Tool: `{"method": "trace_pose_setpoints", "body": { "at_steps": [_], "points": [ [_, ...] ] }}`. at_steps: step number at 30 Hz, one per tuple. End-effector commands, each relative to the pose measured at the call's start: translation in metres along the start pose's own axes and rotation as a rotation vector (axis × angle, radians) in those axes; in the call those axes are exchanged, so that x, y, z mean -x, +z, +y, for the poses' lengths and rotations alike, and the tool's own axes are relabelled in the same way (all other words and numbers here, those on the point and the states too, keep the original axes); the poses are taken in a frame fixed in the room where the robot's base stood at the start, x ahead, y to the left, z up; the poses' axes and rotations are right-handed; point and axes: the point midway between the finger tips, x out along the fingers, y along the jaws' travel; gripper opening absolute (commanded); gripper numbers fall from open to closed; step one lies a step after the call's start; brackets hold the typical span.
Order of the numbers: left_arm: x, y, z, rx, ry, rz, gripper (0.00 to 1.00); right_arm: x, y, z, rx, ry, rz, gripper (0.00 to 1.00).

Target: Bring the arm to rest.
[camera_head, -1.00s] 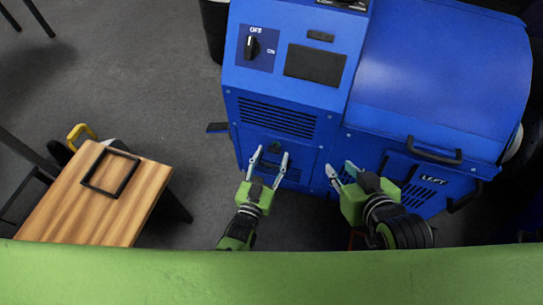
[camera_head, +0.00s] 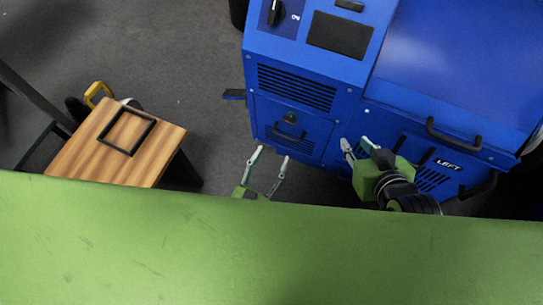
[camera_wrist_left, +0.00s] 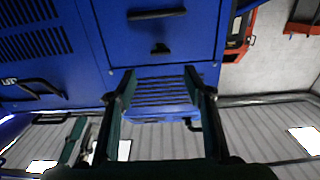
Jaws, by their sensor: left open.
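My left gripper (camera_head: 271,155) is open and empty in the head view, below the small front panel of the blue machine (camera_head: 440,70) and apart from it. In the left wrist view, its two fingers (camera_wrist_left: 160,72) stand wide apart with nothing between them, pointing at the blue machine (camera_wrist_left: 180,35). Most of the left arm is hidden behind my green body part. My right gripper (camera_head: 356,143) is to the right, with its fingertips apart and empty, near the machine's lower front. I cannot tell whether it touches the machine.
The machine has a knob (camera_head: 275,12), a dark screen (camera_head: 340,35) and black handles (camera_head: 453,135). A wooden table (camera_head: 85,160) with a black frame (camera_head: 127,131) stands at left. Grey floor (camera_head: 180,50) lies clear between table and machine.

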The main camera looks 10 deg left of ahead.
Motion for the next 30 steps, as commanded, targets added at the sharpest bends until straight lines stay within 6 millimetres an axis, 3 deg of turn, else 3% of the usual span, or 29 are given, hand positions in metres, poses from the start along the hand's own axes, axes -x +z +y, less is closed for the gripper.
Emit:
{"method": "trace_pose_setpoints", "body": {
  "at_steps": [14,22,30],
  "points": [
    [-0.007,-0.005,-0.007,-0.001,-0.004,-0.028,0.47,0.0,0.0,0.0,0.0,-0.001,0.001,0.26],
    [-0.028,-0.044,-0.054,0.007,-0.031,-0.24,0.47,0.0,0.0,0.0,0.0,0.0,0.0,0.26],
    [-0.008,-0.093,-0.092,0.022,-0.068,-0.454,0.47,0.0,0.0,0.0,0.0,0.0,0.0,0.26]
  ]
}}
